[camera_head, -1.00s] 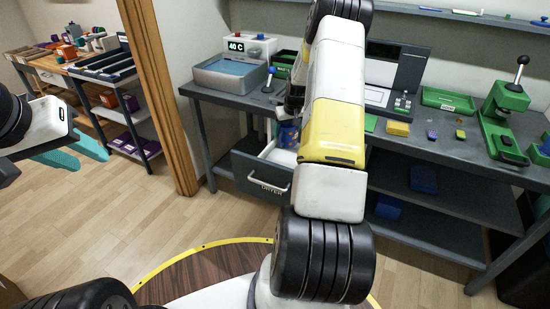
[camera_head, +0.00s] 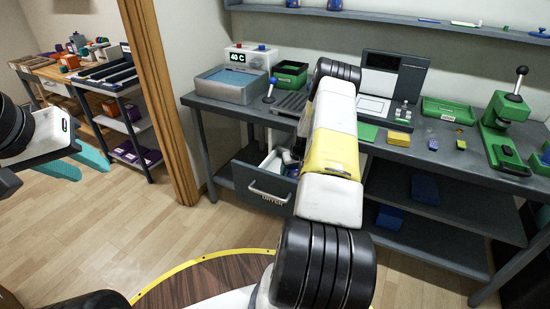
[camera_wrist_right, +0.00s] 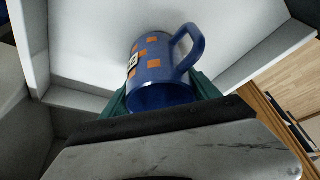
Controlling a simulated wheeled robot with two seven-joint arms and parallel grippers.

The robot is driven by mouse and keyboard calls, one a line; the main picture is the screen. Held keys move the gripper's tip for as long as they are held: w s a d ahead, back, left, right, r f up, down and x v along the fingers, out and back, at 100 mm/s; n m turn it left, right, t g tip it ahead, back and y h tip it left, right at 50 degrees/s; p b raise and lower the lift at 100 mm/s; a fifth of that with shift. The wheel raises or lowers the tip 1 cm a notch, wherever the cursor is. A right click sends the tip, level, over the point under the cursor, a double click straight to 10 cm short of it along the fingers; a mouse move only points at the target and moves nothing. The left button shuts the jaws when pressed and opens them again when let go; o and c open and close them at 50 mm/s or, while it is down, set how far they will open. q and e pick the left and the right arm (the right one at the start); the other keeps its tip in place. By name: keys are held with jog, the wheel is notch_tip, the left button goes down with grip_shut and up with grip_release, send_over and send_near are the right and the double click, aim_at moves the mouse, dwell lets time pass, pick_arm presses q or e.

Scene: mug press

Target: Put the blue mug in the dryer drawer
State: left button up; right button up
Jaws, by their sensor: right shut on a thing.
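The blue mug (camera_wrist_right: 152,72) with orange squares shows in the right wrist view, its open rim towards the camera and its handle at upper right. My right gripper (camera_wrist_right: 162,93) is shut on it, with teal fingers on both sides. The white interior of the dryer drawer (camera_wrist_right: 85,40) surrounds the mug; I cannot tell whether the mug touches its floor. In the head view the drawer (camera_head: 262,186) is pulled out under the bench, and my right arm hides most of its inside. My left gripper (camera_head: 84,160) is open and empty at the left, away from the bench.
On the bench (camera_head: 235,108) stand a water basin (camera_head: 232,86) reading 40 C, a green bin (camera_head: 290,74), a grey machine (camera_head: 392,82) and a green lever press (camera_head: 505,120). A wooden post (camera_head: 160,100) stands left of the bench. The floor before the drawer is clear.

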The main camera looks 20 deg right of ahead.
jog(key=shift+f, duration=0.3)
jog(key=o, duration=1.8)
jog(key=shift+f, duration=0.15)
jog(key=shift+c, duration=0.2)
jog(key=v, duration=1.1)
jog(key=shift+r, duration=0.45)
jog(key=s+a+r, duration=0.2)
jog(key=a+r, duration=0.3)
jog(key=r, duration=0.4)
jog(key=s+a+r+n, duration=0.1)
jog(key=s+a+r, duration=0.3)
jog(key=r, duration=0.5)
jog(key=s+a+r, duration=0.1)
jog(key=a+r, duration=0.5)
jog(key=r, duration=0.3)
jog(key=s+a+r+y, duration=0.1)
jog(key=s+a+r, duration=0.2)
jog(key=s, duration=0.5)
jog(key=s+a+r+t, duration=0.1)
jog(key=s+a+r, duration=0.2)
jog(key=s+a, duration=0.2)
jog(key=s+a+r+y, duration=0.1)
jog(key=s+a+r, duration=0.3)
jog(key=s, duration=0.8)
jog(key=shift+a+n+t+y, duration=0.3)
jog(key=shift+a, duration=0.1)
